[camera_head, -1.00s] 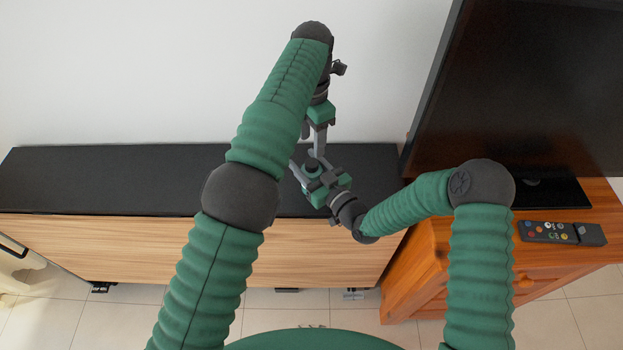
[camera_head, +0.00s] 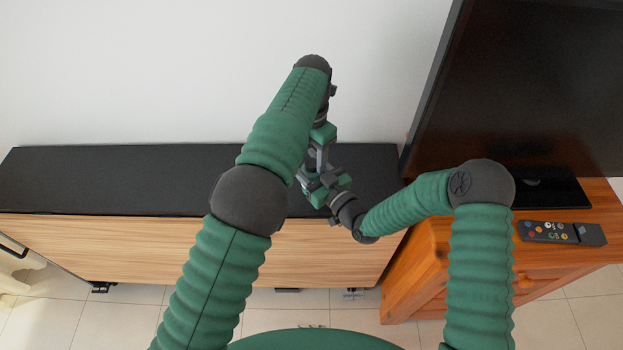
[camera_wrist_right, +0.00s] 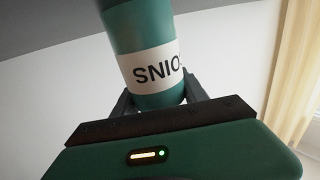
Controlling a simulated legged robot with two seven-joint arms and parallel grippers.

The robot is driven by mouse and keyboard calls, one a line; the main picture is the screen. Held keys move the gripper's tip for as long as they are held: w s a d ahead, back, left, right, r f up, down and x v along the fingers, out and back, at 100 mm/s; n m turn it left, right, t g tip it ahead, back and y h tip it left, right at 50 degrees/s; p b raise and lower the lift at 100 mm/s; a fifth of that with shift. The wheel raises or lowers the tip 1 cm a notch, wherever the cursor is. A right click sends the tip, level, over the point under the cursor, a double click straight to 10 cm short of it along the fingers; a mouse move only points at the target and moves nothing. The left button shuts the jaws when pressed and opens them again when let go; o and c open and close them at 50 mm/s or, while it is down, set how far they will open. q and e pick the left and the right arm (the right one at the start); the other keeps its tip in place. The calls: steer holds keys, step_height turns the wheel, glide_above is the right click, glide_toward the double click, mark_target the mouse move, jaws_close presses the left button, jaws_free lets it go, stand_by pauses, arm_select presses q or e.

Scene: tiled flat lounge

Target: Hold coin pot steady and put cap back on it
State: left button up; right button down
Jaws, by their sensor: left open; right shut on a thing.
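The coin pot (camera_wrist_right: 140,32) is a green cylinder with a white label (camera_wrist_right: 152,68), whose dark letters appear upside down in the right wrist view. My right gripper (camera_wrist_right: 158,98) is shut on it, with one finger at each side. In the head view my right gripper (camera_head: 318,189) is low over the black cabinet top, and the pot is mostly hidden among the grippers. My left gripper (camera_head: 311,170) is open and points down, right above the pot. I cannot make out the cap; my left gripper covers the pot's top.
The long black cabinet top (camera_head: 120,180) is clear to the left, with a white wall behind. At the right, an orange wooden cabinet (camera_head: 410,262) bears a large dark television (camera_head: 540,90) and a remote control (camera_head: 560,232).

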arm_select(q)
steer(key=shift+f, duration=0.75)
jaws_close()
steer(key=m, duration=0.6)
steer(key=shift+a+m, duration=0.1)
steer(key=shift+m, duration=0.2)
steer(key=shift+o, duration=0.2)
jaws_free()
steer(key=shift+r, duration=2.3)
